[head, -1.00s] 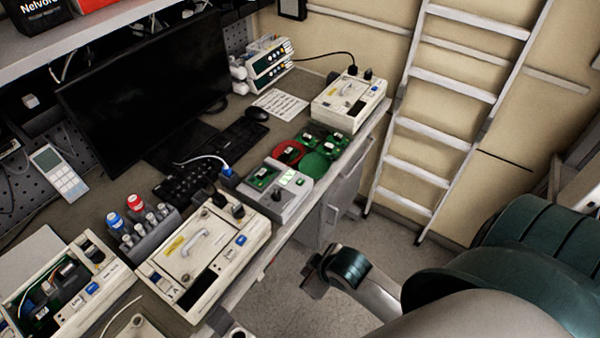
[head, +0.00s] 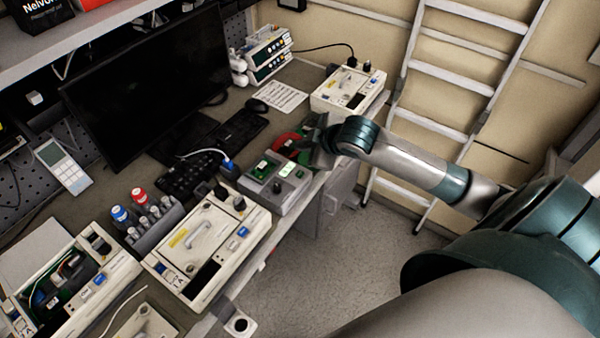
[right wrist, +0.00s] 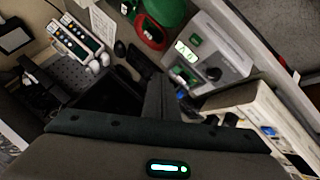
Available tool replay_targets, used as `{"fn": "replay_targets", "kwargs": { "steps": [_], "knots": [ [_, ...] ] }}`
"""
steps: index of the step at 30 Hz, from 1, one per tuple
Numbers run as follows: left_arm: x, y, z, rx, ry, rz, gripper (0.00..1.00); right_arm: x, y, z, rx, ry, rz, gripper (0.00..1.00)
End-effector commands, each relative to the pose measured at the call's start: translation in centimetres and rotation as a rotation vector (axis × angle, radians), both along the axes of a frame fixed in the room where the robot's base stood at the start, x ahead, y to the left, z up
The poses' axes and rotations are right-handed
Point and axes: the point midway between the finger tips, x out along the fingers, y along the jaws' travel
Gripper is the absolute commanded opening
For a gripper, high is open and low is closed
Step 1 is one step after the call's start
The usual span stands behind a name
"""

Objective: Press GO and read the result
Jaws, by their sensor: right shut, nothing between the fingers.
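The grey tester (head: 292,203) stands near the bench's front edge with a lit green display (head: 287,169), a small green button (head: 299,174), a dark knob and a green board in its left bay. In the right wrist view the tester (right wrist: 233,62) also shows its lit display (right wrist: 187,47) and a green button (right wrist: 195,38). The display's characters are too small to read. My right gripper (head: 312,155) is shut and empty, just beyond the tester's right end, apparently above the bench. Its fingers (right wrist: 157,98) show in the right wrist view. My left gripper is not in view.
A red dish (head: 286,145) lies behind the tester; a green dish (right wrist: 166,10) shows beside it in the wrist view. Pumps stand left (head: 205,252) and at the far right (head: 340,92). A monitor (head: 150,85) and keyboard stand behind. The ladder (head: 455,75) is right.

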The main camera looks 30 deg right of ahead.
Motion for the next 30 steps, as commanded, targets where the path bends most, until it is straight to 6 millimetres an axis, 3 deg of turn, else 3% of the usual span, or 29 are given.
{"fn": "replay_targets", "kwargs": {
  "steps": [17,30],
  "knots": [
    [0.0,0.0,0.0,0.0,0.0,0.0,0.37,0.1,0.0,-0.5,0.001,-0.001,0.001,0.0],
    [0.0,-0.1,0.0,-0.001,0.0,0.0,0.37,0.0,0.0,-4.8,0.001,0.002,-0.001,0.0]
  ]
}}
